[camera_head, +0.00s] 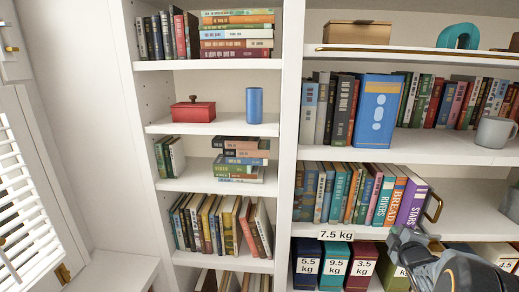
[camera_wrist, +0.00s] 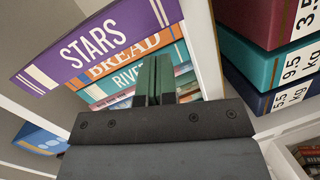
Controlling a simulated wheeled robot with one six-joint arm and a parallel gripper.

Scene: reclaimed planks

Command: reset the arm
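My arm shows at the lower right of the head view, in front of the shelves. My gripper (camera_wrist: 155,75) shows in the wrist view with its two dark green fingers side by side and nothing seen between them. The fingers point towards the row of books with the purple STARS book (camera_head: 411,203), the orange BREAD book (camera_head: 394,198) and the teal RIVERS book (camera_head: 383,201). In the wrist view, the purple STARS book (camera_wrist: 95,45) lies just beyond the fingers; I cannot tell whether they touch any book. The fingertips are hard to make out in the head view.
Boxes marked 5.5 kg (camera_head: 305,267), 9.5 kg (camera_head: 334,267) and 3.5 kg (camera_head: 362,267) stand on the shelf below, under a 7.5 kg label (camera_head: 336,235). A gold bookend (camera_head: 434,208) stands right of the books. A grey mug (camera_head: 494,132) is above. Bare shelf (camera_head: 465,219) lies right.

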